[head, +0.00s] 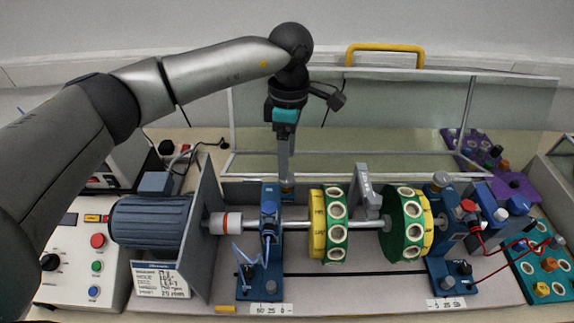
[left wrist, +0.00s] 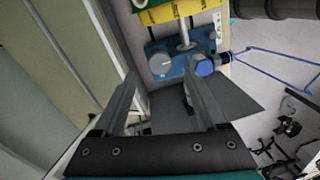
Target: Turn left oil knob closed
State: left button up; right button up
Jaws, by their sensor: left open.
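The left oil knob (head: 288,184) is a small grey round cap on top of the blue left bearing block (head: 271,213). In the left wrist view the knob (left wrist: 160,63) shows from above with a pale pointer, beside a blue cap (left wrist: 205,67). My left gripper (head: 286,170) points straight down over the knob, its fingertips close to it. In the left wrist view the gripper (left wrist: 160,88) is open, with one finger on each side of the knob's line and nothing between them. Whether the fingertips touch the knob I cannot tell. My right gripper is not in view.
A steel shaft (head: 295,223) runs from the blue motor (head: 151,221) through yellow-green discs (head: 328,224) to the right bearing block (head: 447,238). A clear guard with a yellow handle (head: 385,48) stands behind. A grey plate (head: 202,230) stands left of the block.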

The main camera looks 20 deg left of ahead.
pick_arm(q)
jog(key=shift+s+f, duration=0.2)
jog(key=shift+f, duration=1.7)
grip_shut()
